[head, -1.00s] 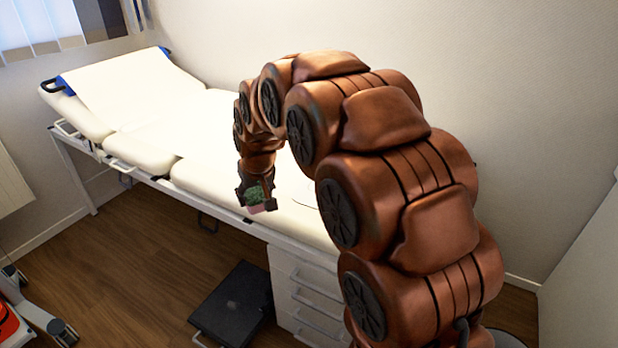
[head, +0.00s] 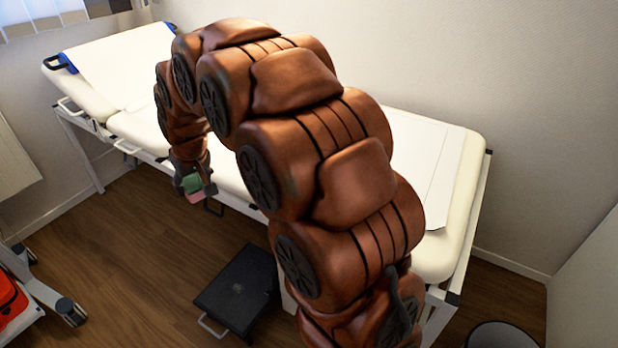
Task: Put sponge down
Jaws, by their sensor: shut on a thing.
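The sponge (head: 193,184) shows as a small green and pink block between the fingers of my gripper (head: 195,187) in the head view. My gripper is shut on it and points down near the front edge of the white examination bed (head: 228,172). From this angle I cannot tell whether the sponge is over the bed or just in front of its edge, or how high it is. My arm hides the middle of the bed.
The bed's right part with a paper sheet (head: 432,150) is bare. A black step (head: 237,290) stands on the wooden floor in front of the bed. A wheeled cart (head: 40,290) with a red item (head: 10,305) is at the lower left. A bin (head: 500,335) is at the lower right.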

